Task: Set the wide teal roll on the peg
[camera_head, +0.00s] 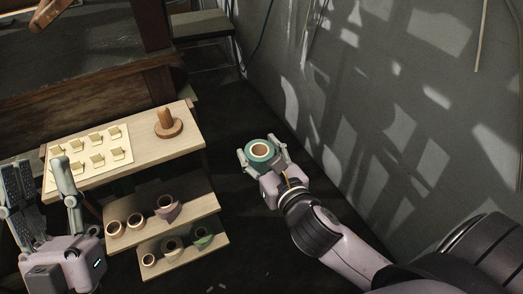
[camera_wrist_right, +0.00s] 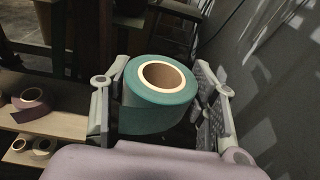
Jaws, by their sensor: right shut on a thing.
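The wide teal roll (camera_head: 261,150) is held in my right gripper (camera_head: 262,153), to the right of the table and over the dark floor. In the right wrist view the roll (camera_wrist_right: 158,116) sits between the two fingers (camera_wrist_right: 160,108), its hole facing up. The wooden peg (camera_head: 163,119) stands upright on a round base at the right end of the table, with nothing on it. My left gripper (camera_head: 40,200) is open and empty at the far left, in front of the table.
The table (camera_head: 185,140) carries a pale board (camera_head: 75,168) with several small holders. Below it, a stepped shelf (camera_head: 200,205) bears several rolls, including purple (camera_head: 168,207) and green (camera_head: 202,238) ones. A grey wall (camera_head: 350,90) stands to the right.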

